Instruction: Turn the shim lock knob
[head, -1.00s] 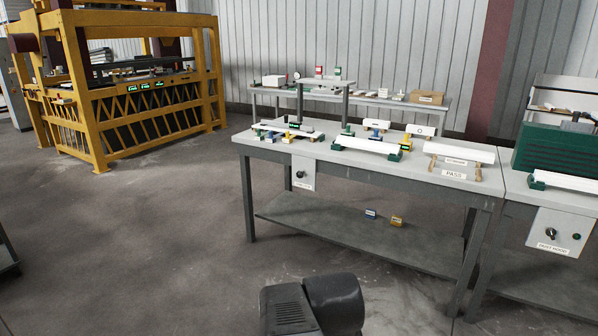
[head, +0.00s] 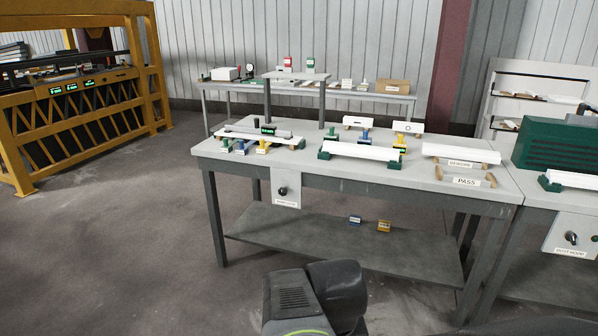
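A small black knob (head: 283,191) sits on a light grey panel (head: 292,182) that hangs from the front edge of the middle workbench, left of its centre. The label (head: 286,203) under the knob is too small to read, so I cannot confirm that it is the shim lock knob. Another black knob (head: 571,238) is on the panel of the right bench, above a label reading DUST HOOD. Part of my own arm shows at the bottom centre. My gripper's fingers are not in view.
The middle workbench (head: 225,150) carries white boards, green supports and small coloured blocks. Its lower shelf (head: 300,235) holds a blue and a yellow block. A yellow machine frame (head: 158,70) stands at left. The floor (head: 120,250) at front left is clear.

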